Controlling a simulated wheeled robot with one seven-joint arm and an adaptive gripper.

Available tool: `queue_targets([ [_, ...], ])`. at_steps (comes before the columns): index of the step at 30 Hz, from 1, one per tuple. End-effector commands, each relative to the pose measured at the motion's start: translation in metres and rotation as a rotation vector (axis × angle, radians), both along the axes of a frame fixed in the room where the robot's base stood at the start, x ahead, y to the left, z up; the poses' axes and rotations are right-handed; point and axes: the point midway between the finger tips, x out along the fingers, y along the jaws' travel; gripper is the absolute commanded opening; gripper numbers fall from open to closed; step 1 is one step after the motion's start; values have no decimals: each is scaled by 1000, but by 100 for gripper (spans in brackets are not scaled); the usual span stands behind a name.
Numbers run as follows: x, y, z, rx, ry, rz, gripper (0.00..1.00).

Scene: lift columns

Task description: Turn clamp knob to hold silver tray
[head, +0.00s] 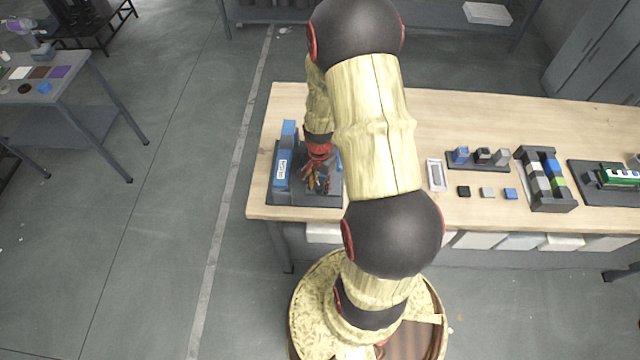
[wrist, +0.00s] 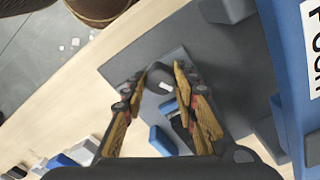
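My gripper (head: 318,183) points down over a dark fixture (head: 292,198) at the left end of the wooden table. In the wrist view its two fingers (wrist: 163,74) stand apart, one on each side of a dark rounded knob (wrist: 160,76) with a small white mark. I see no clear grip on the knob; contact is hard to judge. A lighter grey surface (wrist: 150,104) shows below the knob, between the fingers; I cannot tell whether it is the silver tray. My arm and fingers hide much of the fixture in the head view.
A tall blue block with a white label (head: 283,168) stands on the fixture, left of my gripper. A pale rectangular frame (head: 437,175) lies to the right. Small blocks (head: 488,192), block holders (head: 546,180) and a green board (head: 620,177) stand farther right.

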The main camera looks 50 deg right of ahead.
Motion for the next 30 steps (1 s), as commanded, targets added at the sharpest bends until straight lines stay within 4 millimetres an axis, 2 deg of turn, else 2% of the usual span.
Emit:
queue_targets([
  [5, 0, 0, 0, 0, 0, 0, 41],
  [16, 0, 0, 4, 0, 0, 1, 41],
  [30, 1, 0, 41, -1, -1, 1, 41],
])
